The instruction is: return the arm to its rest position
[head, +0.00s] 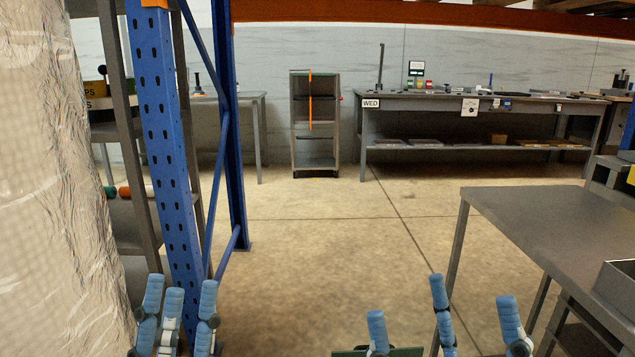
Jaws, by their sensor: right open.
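My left gripper (180,297) shows at the bottom left, its blue-padded fingers pointing up in front of the blue rack post. Its fingers stand fairly near each other, and how far they are spread is unclear. My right gripper (440,310) shows at the bottom, right of the middle. The wrists and most of both arms are below the picture.
A blue rack upright (165,150) and a plastic-wrapped load (55,190) stand close on the left. A grey table (560,215) with a metal tray (618,290) is near my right gripper. A dark green edge (400,352) shows at the bottom. The middle floor is clear.

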